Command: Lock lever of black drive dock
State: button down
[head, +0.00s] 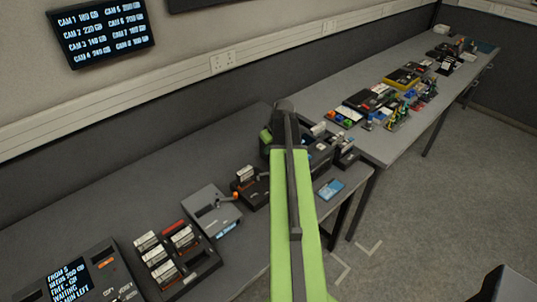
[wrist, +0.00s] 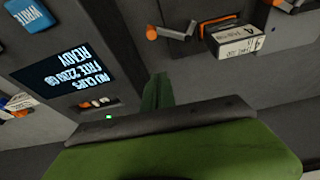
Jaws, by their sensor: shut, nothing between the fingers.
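The black drive dock (head: 258,198) stands on the grey bench in the head view, just left of my arm, with a white-labelled cartridge (head: 245,173) in it. In the wrist view the cartridge (wrist: 235,38) shows upside down at upper right. The dock's grey lever (wrist: 177,32) with an orange knob (wrist: 152,33) sticks out sideways beside the cartridge. My green gripper (wrist: 157,92) is shut and empty, apart from the lever, below it in the picture. In the head view my arm hides the knob.
A grey dock (head: 205,199) with its own orange-tipped lever stands to the left, beside a cartridge tray (head: 200,276). A unit with a lit screen (wrist: 62,70) reading READY lies close to my gripper. A blue card (head: 330,189) lies near the bench edge.

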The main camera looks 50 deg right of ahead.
jog(key=b+x, duration=0.5)
jog(key=x, duration=0.2)
jog(key=shift+s, duration=0.2)
jog(key=shift+s+f, duration=0.1)
jog(key=shift+s, duration=0.15)
jog(key=s, duration=0.3)
jog(key=shift+s+a+r, duration=0.1)
jog(key=shift+a+r, duration=0.15)
jog(key=shift+r, duration=0.05)
